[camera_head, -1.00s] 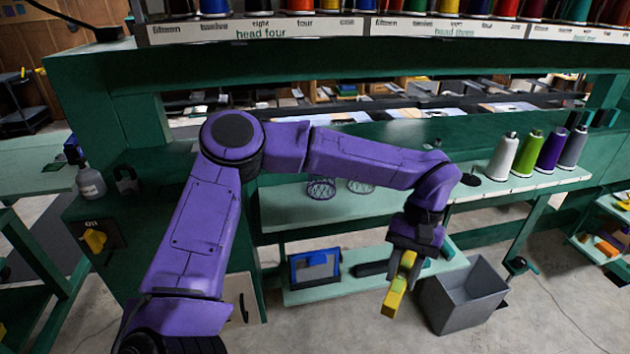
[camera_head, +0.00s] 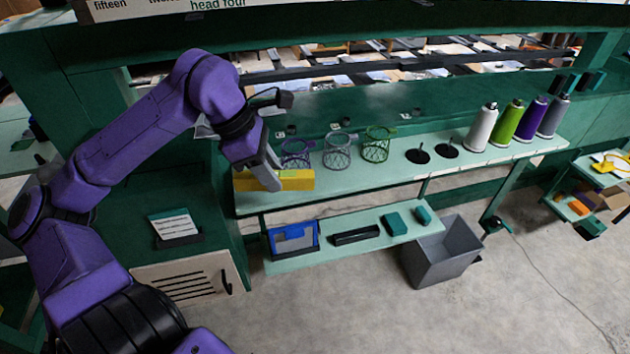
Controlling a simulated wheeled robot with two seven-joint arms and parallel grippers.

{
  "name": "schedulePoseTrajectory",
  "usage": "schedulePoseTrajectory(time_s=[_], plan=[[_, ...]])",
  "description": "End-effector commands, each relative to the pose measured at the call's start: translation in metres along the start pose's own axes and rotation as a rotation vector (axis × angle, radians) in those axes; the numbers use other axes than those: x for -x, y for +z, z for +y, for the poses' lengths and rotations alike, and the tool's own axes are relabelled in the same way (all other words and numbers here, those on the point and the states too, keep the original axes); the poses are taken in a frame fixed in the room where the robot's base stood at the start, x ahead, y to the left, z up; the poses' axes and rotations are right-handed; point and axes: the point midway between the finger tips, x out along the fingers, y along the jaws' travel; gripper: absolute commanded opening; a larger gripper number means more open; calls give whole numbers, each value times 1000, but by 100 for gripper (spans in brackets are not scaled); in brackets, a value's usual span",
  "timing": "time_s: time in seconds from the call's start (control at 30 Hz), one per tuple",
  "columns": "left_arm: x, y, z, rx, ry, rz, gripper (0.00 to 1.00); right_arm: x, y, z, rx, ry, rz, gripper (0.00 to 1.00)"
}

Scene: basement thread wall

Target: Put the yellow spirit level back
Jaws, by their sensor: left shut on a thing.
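The yellow spirit level (camera_head: 298,181) lies roughly level across the picture at the left end of the upper pale-green shelf (camera_head: 390,183). My left gripper (camera_head: 270,180) is shut on it from above, and its fingers cover part of the level's left half. I cannot tell whether the level touches the shelf or hangs just in front of its edge. My right gripper is not in view.
Several thread spools (camera_head: 505,122) stand farther right. The lower shelf (camera_head: 340,254) holds a blue-framed box (camera_head: 293,239) and a black tray (camera_head: 356,235). A grey bin (camera_head: 440,252) stands beside it.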

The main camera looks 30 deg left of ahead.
Motion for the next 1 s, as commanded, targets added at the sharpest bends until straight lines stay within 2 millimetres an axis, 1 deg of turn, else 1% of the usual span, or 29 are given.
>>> schedulePoseTrajectory(time_s=[0.03, 0.1, 0.2, 0.27, 0.37, 0.4, 0.47, 0.5, 0.6, 0.63, 0.7, 0.77, 0.87, 0.93, 1.0], plan=[[9, 2, -3, 74, 34, -3, 0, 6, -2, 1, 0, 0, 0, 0], [12, 3, -6, 159, 68, -1, 0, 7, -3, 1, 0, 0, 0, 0], [12, 6, -2, 215, 87, 5, 0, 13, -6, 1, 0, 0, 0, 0], [8, 11, 7, 224, 90, 7, 0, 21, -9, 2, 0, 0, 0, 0], [-7, 20, 29, 223, 91, 12, 0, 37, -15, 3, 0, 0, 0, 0], [-15, 23, 37, 222, 92, 15, 0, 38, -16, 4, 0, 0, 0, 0], [-24, 26, 48, 222, 93, 16, 0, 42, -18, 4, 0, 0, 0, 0], [-33, 27, 53, 221, 91, 16, 0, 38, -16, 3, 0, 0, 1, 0], [-45, 32, 66, 222, 93, 17, 0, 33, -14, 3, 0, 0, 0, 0], [-51, 32, 70, 223, 94, 16, 0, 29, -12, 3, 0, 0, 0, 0], [-67, 30, 75, 219, 90, 18, 0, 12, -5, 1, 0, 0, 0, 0], [-74, 30, 81, 221, 96, 15, 0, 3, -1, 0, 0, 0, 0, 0], [-93, 33, 94, 225, 89, 15, 0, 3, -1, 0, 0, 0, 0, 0], [-98, 36, 100, 224, 88, 10, 0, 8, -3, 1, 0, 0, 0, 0], [-104, 37, 103, 224, 88, 7, 0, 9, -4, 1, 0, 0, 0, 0]])
